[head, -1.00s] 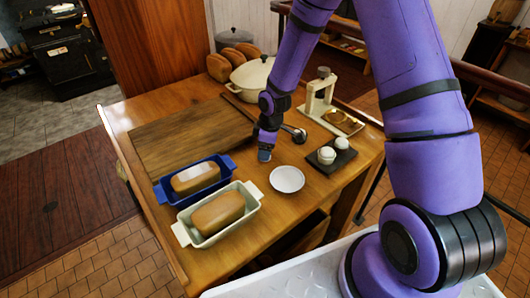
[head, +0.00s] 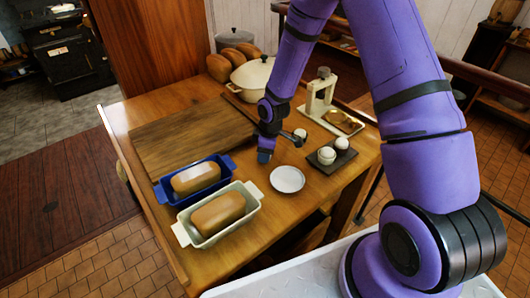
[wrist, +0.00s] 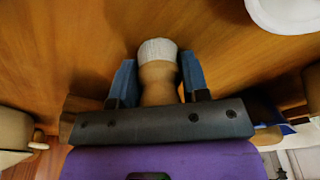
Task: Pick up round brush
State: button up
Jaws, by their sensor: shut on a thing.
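The round brush (wrist: 158,75) shows in the wrist view, with a tan, waisted wooden handle and a short whitish bristle head (wrist: 157,50). My gripper (wrist: 158,82) has one blue finger on each side of the handle and is shut on it. The bristle end points away from my palm, over the wooden table top. I cannot tell whether it touches the table. In the head view my gripper (head: 265,156) is low over the table, left of the small white dish. The brush cannot be made out clearly there.
The white dish (head: 287,179) and a dark tray (head: 323,164) with two small white pots are close on the right. Blue (head: 222,165) and cream (head: 253,202) loaf pans stand front left. A cutting board (head: 170,150), cream pot (head: 233,88) and white stand (head: 313,104) lie around.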

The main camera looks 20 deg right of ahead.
jog(key=shift+r, duration=0.1)
notch_tip(320, 180, up, 10)
jog(key=shift+f, duration=0.1)
dwell(0.3)
jog(key=shift+o, duration=1.4)
jog(key=shift+c, duration=0.6)
